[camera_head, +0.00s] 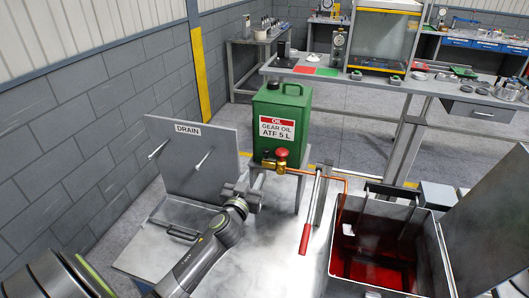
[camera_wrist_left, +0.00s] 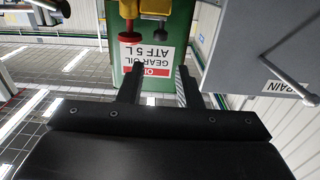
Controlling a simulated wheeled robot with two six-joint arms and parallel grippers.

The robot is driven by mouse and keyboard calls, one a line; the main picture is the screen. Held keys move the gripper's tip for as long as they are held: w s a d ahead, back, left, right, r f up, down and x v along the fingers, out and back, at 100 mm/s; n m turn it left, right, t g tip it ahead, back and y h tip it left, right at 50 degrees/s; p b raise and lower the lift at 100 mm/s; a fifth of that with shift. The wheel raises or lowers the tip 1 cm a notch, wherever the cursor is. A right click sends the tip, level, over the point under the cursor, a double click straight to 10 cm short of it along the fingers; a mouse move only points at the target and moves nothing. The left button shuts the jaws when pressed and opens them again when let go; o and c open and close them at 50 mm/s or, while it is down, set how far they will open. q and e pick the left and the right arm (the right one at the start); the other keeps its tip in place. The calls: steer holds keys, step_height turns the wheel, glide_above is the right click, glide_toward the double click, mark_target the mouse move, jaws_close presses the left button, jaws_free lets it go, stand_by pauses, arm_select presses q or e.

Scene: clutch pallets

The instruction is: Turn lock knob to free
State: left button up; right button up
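The likely lock knob is a red knob (camera_head: 282,153) on top of a brass valve (camera_head: 281,165) at the front of the green oil tank (camera_head: 281,118). My left gripper (camera_head: 250,190) is in front of and below the valve, a little to its left, apart from the knob. In the left wrist view, which is upside down, the red knob (camera_wrist_left: 130,37) and brass valve (camera_wrist_left: 157,7) show beyond the fingers. The two fingers (camera_wrist_left: 157,85) are spread with nothing between them. My right gripper is not in view.
A grey panel marked DRAIN (camera_head: 188,160) stands at the left with two rods. A copper pipe (camera_head: 320,175) runs right to an open metal tank (camera_head: 440,250) with red liquid. A red-handled lever (camera_head: 305,238) hangs between. A workbench (camera_head: 340,76) stands behind.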

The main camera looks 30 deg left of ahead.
mark_target(265, 152)
arm_select(q)
steer(key=x, duration=1.2)
steer(key=shift+f, duration=0.1)
steer(key=shift+x, duration=0.75)
steer(key=shift+c, duration=0.3)
